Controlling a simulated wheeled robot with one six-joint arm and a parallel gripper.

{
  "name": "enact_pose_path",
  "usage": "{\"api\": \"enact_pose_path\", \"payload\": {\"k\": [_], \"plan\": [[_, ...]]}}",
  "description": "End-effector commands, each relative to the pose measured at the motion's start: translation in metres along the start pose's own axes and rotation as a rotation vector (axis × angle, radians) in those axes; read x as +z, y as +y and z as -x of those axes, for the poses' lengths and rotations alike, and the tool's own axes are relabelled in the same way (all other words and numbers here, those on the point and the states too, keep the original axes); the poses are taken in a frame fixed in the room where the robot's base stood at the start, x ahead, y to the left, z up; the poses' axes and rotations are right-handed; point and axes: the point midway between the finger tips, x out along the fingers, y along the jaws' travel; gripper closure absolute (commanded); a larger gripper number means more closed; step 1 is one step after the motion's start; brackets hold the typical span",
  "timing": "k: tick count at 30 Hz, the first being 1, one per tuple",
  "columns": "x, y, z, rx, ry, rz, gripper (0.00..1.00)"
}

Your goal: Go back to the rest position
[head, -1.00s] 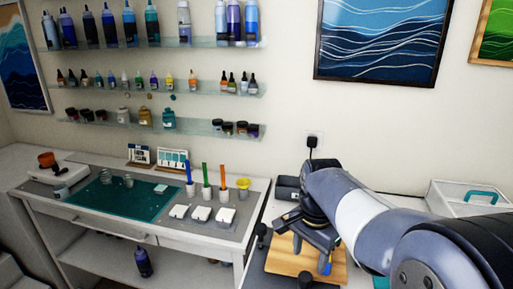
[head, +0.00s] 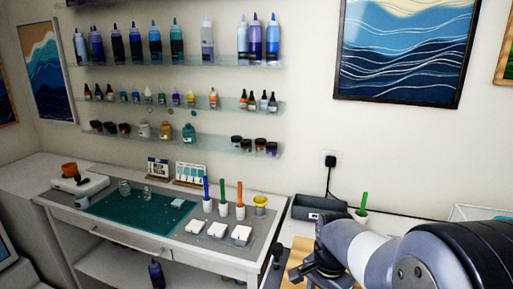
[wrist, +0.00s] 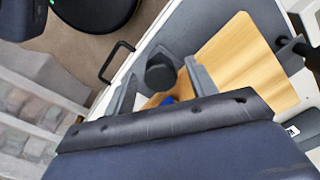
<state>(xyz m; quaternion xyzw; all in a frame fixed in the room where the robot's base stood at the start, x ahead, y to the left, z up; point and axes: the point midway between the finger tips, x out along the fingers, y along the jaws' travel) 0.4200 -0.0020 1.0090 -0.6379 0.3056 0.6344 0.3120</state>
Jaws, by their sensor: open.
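My gripper (wrist: 165,88) shows in the wrist view with its two grey fingers spread apart. Nothing is clearly held between them. A dark round knob-like part and a small blue piece show in the gap, and I cannot tell how far below they are. The wooden board (wrist: 235,60) lies beyond the fingers on a grey surface. In the head view my arm reaches in from the lower right, and its end is partly cut off by the bottom edge, over the wooden board (head: 297,258).
A work table with a teal mat (head: 135,217), white blocks (head: 217,231) and cups with coloured sticks stands left of my arm. A dark tray (head: 318,208) and a green stick (head: 364,202) are behind it. Glass shelves (head: 175,62) with bottles hang above. A black handle (wrist: 115,62) shows below.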

Motion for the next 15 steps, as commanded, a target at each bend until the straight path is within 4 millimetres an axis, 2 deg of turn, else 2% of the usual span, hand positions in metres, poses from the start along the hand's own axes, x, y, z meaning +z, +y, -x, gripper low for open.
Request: {"api": "enact_pose_path", "payload": {"k": [3,5,15], "plan": [[0.000,0.000,0.002,-0.001,0.001,-0.028,0.46],[-0.001,-0.001,0.011,-0.004,0.003,-0.031,0.46],[-0.001,-0.001,0.077,-0.003,0.003,-0.030,0.46]]}}
